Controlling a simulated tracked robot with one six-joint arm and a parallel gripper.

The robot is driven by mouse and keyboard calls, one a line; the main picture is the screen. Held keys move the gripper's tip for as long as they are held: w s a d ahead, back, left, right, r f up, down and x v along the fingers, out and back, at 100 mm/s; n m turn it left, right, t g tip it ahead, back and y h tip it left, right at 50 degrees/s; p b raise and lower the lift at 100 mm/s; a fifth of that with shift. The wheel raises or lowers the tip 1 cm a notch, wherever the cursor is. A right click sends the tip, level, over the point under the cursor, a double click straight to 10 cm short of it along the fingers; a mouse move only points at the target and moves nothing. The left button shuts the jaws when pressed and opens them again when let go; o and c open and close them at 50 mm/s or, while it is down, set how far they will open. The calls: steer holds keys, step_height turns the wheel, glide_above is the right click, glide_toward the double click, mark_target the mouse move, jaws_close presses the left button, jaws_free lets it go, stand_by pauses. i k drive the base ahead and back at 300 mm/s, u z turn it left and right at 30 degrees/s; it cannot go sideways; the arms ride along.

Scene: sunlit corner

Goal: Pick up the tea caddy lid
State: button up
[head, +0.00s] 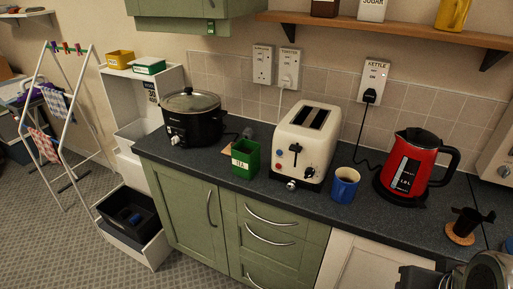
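A green tea caddy (245,158) with a white label stands on the dark worktop, left of the cream toaster. Its top looks open and dark inside. I cannot clearly make out its lid. A flat tan piece (228,155) lies at the caddy's left side, partly hidden by it, and a small greyish thing (248,132) sits behind it; I cannot tell if either is the lid. My gripper's fingers are not seen.
A black slow cooker (191,119) stands left of the caddy. The cream toaster (304,141), a blue mug (344,186) and a red kettle (404,162) stand to the right. A dark cup-like thing (466,221) sits on a cork coaster. The worktop's front edge is near the caddy.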

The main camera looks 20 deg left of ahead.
mark_target(227, 151)
steer(key=z, duration=0.15)
steer(key=k, duration=1.3)
steer(key=u, duration=0.95)
steer(key=i, duration=1)
steer(key=u, duration=0.05)
